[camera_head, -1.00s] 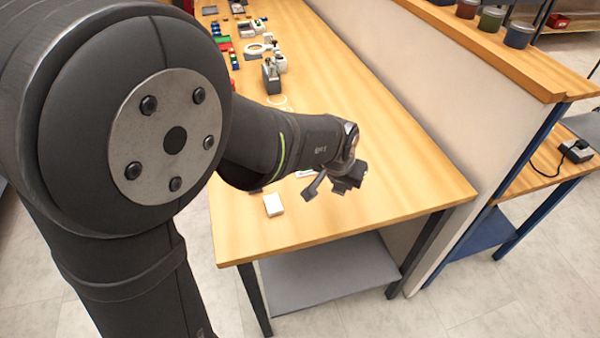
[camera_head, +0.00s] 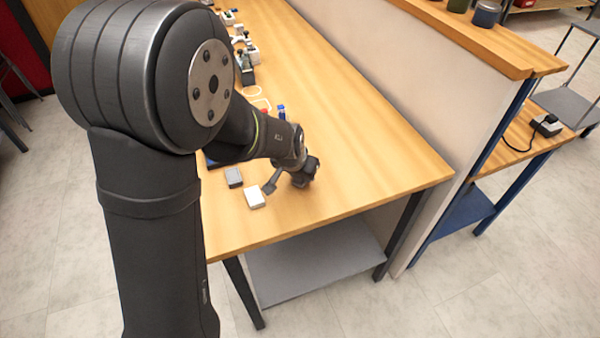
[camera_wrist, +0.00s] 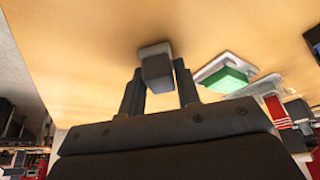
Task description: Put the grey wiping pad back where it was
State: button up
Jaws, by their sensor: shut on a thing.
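The grey wiping pad (camera_wrist: 158,72) is between the two fingers of my gripper (camera_wrist: 159,88) in the wrist view, and the gripper is shut on it. A lighter grey edge shows at its far end; I cannot tell whether this is part of the pad or something behind it. In the head view my gripper (camera_head: 303,177) is low over the near part of the wooden table (camera_head: 370,165). The held pad is hidden there behind the wrist. I cannot tell whether it touches the table.
A grey block (camera_head: 233,177) and a white block (camera_head: 254,197) lie on the table left of my gripper. The wrist view shows a green block (camera_wrist: 228,78) on a white piece. Several small items stand farther back. The table right of my gripper is clear up to the partition (camera_head: 350,60).

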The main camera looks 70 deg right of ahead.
jog(key=o, duration=0.9)
jog(key=shift+f, duration=0.15)
jog(key=shift+o, duration=0.2)
jog(key=v, duration=1.2)
jog(key=x, duration=1.2)
jog(key=shift+r, duration=0.2)
